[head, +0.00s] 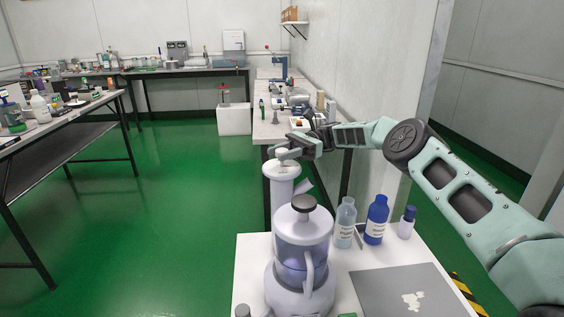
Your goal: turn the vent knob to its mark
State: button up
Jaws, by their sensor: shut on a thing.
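My gripper (291,147) is at the top of a pale lavender column (281,182) in the middle of the head view. Its fingers are shut on a small pale knob (284,157) at the column's top. The fingers partly cover the knob, and no mark can be made out at this size. In front of the column stands a clear lavender jug (303,250) with a handle and a dark round cap (304,203), apart from my gripper.
The near white table (255,262) carries a clear bottle (345,220), a blue bottle (376,218), a small blue-capped bottle (406,222) and a grey mat (405,292). Benches with clutter stand at the left and back. Green floor (180,210) is clear.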

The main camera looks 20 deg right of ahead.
jog(key=shift+n+g+b, duration=0.4)
jog(key=shift+g+b, duration=0.1)
jog(key=shift+b, duration=0.1)
jog(key=o, duration=0.9)
jog(key=shift+o, duration=0.2)
jog(key=shift+r, duration=0.1)
